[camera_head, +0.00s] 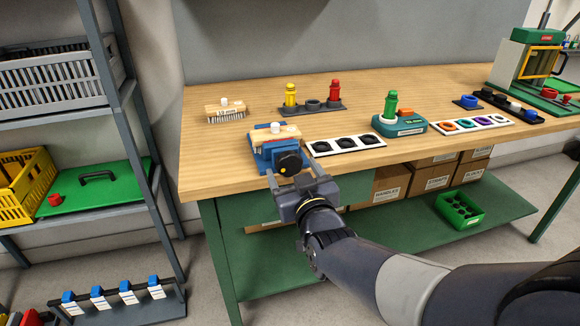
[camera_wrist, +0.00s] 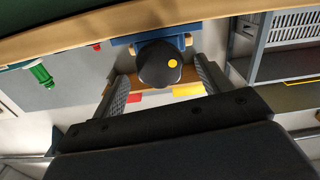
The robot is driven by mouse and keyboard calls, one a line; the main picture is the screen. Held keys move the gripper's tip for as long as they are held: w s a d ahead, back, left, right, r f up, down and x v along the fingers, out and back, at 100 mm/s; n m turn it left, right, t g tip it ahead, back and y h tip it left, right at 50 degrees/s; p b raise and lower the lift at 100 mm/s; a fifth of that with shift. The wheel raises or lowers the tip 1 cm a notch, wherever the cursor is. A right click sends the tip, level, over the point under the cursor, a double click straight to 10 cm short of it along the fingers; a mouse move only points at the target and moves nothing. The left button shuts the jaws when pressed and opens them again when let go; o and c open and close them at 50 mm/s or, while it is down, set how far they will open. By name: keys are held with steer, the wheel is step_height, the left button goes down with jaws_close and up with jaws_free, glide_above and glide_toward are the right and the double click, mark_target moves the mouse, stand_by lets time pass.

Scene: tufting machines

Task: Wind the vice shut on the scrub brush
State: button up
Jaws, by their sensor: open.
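The blue vice (camera_head: 262,160) stands at the table's front edge with a black round knob (camera_head: 289,162) facing me; the knob bears a yellow dot. A scrub brush (camera_head: 270,135) with a wooden back and white knob lies between the vice's jaws; whether they press on it I cannot tell. My gripper (camera_head: 293,174) is open right in front of the black knob. In the wrist view the knob (camera_wrist: 160,65) shows between the two spread fingers, and the blue vice (camera_wrist: 122,41) is behind it. Contact with the fingers is not clear.
A similar brush (camera_head: 225,113) stands behind left on the table (camera_head: 215,165). A white tray with black rounds (camera_head: 346,145) lies close right of the vice. A teal base with a green bottle (camera_head: 391,106) is farther right. A shelf rack (camera_head: 125,130) stands left.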

steer(key=shift+x, duration=1.35)
steer(key=c, duration=1)
steer(key=shift+o, duration=0.2)
steer(key=shift+b, duration=0.3)
